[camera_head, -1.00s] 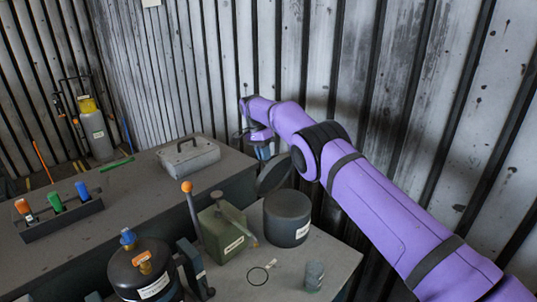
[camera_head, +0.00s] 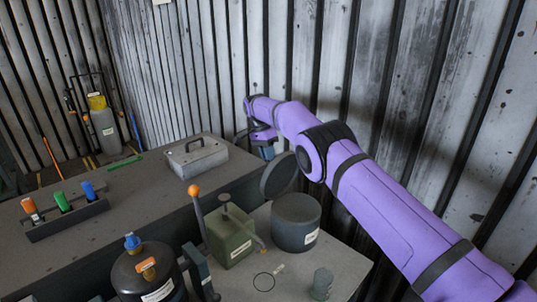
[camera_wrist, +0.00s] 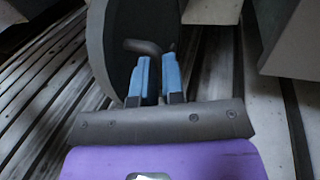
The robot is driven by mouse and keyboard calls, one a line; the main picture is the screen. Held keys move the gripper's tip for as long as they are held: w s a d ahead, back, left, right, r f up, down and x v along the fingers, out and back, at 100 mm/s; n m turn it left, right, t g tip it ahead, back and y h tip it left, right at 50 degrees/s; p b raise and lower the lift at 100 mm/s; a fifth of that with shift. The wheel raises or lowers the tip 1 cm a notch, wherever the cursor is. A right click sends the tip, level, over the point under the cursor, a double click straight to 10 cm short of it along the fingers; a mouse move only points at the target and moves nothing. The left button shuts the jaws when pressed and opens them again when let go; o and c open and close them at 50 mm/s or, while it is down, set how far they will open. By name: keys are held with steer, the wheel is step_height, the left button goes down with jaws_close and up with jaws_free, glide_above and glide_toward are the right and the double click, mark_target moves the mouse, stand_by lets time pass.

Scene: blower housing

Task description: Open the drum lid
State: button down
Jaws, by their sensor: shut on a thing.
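The drum (camera_head: 300,238) is a dark grey cylinder on the near bench top. Its lid (camera_head: 279,177) is a round dark disc standing steeply tilted at the drum's back left edge. In the wrist view the lid (camera_wrist: 110,40) is close in front, with a bent bar handle (camera_wrist: 146,46) on its face. My gripper (camera_head: 266,152) reaches the lid's far side. In the wrist view its blue fingers (camera_wrist: 154,78) are shut on the handle. The grip point is partly hidden by the fingers, and the hinge is not clearly seen.
A green box (camera_head: 230,236) with an orange-knobbed lever (camera_head: 195,192) stands left of the drum. A black tank (camera_head: 146,274) is at the front. A grey case (camera_head: 197,160) lies on the long bench. The ribbed wall (camera_head: 230,60) is close behind my arm.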

steer(key=shift+s+f, duration=0.25)
steer(key=shift+f, duration=0.75)
steer(key=c, duration=1.2)
jaws_free()
steer(key=shift+o, duration=0.2)
step_height(320, 180, up, 5)
steer(key=shift+f, duration=0.1)
steer(key=shift+s+d+r, duration=0.2)
steer(key=shift+s, duration=0.3)
steer(key=s+d+r, duration=0.1)
steer(key=s+d, duration=0.3)
steer(key=s, duration=1)
steer(key=shift+d+r, duration=0.15)
